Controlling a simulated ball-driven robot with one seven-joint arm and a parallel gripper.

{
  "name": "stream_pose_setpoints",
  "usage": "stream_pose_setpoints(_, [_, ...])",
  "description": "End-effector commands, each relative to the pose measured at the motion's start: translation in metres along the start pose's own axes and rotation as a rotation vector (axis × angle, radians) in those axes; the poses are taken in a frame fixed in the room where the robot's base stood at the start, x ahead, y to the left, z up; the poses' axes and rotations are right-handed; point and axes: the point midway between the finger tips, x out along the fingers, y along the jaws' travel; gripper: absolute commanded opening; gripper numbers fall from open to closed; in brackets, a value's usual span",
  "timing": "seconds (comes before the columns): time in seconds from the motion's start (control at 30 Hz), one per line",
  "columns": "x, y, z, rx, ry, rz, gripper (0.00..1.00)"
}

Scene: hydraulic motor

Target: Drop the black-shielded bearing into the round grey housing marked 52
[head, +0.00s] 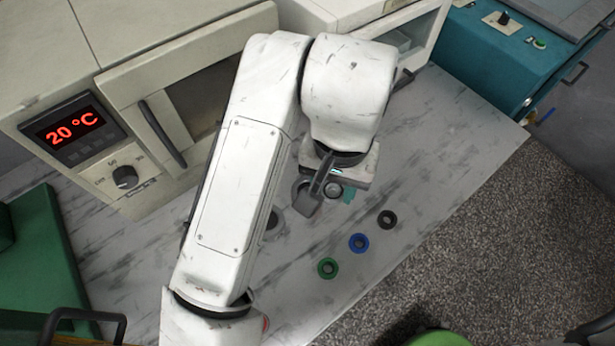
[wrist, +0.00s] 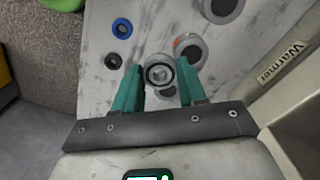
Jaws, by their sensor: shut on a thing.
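My gripper (wrist: 160,80) has its teal fingers closed on a bearing (wrist: 160,74), a silver ring with a dark band, at the fingertips. In the head view my gripper (head: 341,190) and the bearing (head: 333,188) are under my wrist, above the worktop. A round grey part with a dark centre (wrist: 190,50) lies just beyond the bearing in the wrist view, and a second similar one (wrist: 222,8) is farther up. In the head view one grey part (head: 305,198) is left of my gripper; the other is partly behind my arm. I cannot read a 52 on either.
Green (head: 327,268), blue (head: 358,242) and black (head: 386,219) rings lie on the marbled worktop (head: 440,150). A cabinet labelled Warmer (wrist: 283,62) stands beside the grey parts. A display reading 20 °C (head: 72,130) is at left. The worktop right of my gripper is clear.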

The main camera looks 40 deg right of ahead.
Motion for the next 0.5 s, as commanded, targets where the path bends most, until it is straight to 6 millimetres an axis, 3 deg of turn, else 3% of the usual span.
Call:
stream_pose_setpoints(0.23, [0.038,-0.034,-0.028,-0.003,0.0,0.004,0.09])
stream_pose_setpoints(0.5, [0.06,-0.049,-0.04,0.0,0.0,0.0,0.09])
